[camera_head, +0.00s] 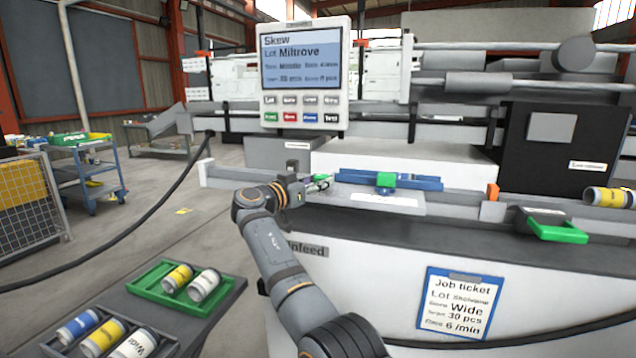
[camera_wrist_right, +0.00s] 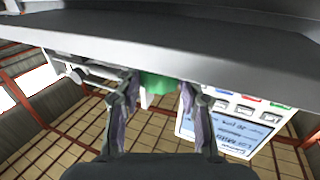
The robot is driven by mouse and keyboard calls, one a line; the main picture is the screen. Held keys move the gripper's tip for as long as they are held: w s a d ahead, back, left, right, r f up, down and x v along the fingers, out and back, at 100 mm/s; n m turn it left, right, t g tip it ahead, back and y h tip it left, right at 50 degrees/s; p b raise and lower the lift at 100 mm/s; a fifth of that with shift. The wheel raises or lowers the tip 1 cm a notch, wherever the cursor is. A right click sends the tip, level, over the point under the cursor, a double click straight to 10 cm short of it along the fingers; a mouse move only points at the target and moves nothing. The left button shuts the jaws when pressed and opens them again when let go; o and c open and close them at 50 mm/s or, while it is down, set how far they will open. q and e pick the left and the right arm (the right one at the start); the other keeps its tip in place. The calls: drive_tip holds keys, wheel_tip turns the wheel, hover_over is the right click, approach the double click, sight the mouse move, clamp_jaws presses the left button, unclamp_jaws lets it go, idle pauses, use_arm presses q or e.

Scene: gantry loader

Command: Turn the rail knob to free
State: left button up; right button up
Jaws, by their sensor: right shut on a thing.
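A green knob (camera_head: 321,181) sits at the left part of the infeed rail, partly hidden by my right gripper (camera_head: 318,185). In the right wrist view the same green piece (camera_wrist_right: 159,84) lies between the two fingers of my right gripper (camera_wrist_right: 158,97), which is shut on it. Its pointer and any free or lock mark cannot be made out. A grey rail (camera_head: 228,177) runs left of the gripper. My left gripper is not in view.
A blue guide (camera_head: 420,183) with a green block (camera_head: 386,180) lies right of the gripper. A control screen (camera_head: 300,75) stands behind and above. A job ticket (camera_head: 459,302) is on the front panel. Trays of rolls (camera_head: 150,291) stand lower left; a green-handled part (camera_head: 556,232) is at right.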

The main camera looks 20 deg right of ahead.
sight(318, 176)
idle(0.4)
drive_tip(key=o, duration=1.2)
drive_tip(key=shift+r, duration=0.25)
wheel_tip(318, 176, up, 10)
drive_tip(key=shift+f, duration=0.25)
